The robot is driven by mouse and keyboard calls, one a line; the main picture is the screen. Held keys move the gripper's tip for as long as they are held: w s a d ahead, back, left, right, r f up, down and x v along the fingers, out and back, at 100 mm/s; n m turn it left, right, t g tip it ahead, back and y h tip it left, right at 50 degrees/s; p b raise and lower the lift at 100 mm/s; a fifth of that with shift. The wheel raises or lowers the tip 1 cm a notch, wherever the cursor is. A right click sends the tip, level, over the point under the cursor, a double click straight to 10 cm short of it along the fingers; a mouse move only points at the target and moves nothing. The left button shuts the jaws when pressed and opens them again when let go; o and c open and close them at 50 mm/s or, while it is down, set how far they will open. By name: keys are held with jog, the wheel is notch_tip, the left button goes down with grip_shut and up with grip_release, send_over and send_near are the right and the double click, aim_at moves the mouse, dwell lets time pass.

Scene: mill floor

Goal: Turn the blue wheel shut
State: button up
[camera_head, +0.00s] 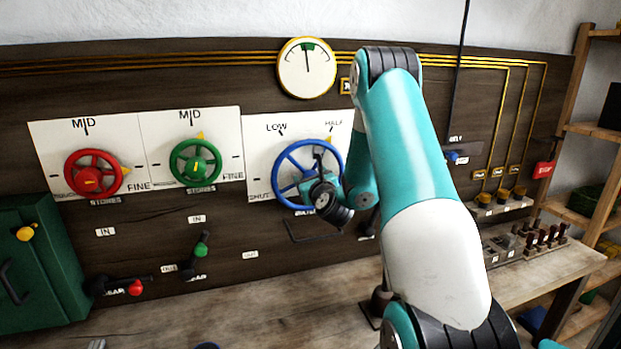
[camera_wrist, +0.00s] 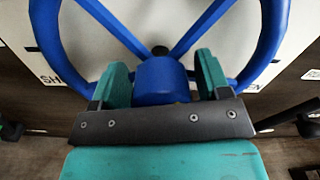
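The blue wheel (camera_head: 276,170) is mounted on a white panel marked LOW, HALF and SHUT. A yellow pointer at its top right is near HALF, and SHUT is at the lower left. My gripper (camera_head: 318,174) is at the wheel's middle, covering part of its hub and right side. In the wrist view, the wheel's rim and spokes (camera_wrist: 190,28) fill the top. The two teal fingers of my gripper (camera_wrist: 162,78) stand on either side of a blue rounded part near the hub, with narrow gaps showing. They look open around it, not clamped.
A red wheel (camera_head: 92,172) and a green wheel (camera_head: 195,162) are to the left. A round gauge (camera_head: 307,68) hangs above. Small levers (camera_head: 201,250) sit below, and a green cabinet (camera_head: 40,265) is at far left. Switches and a shelf (camera_head: 590,130) are at right.

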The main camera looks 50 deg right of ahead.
jog(key=c, duration=0.7)
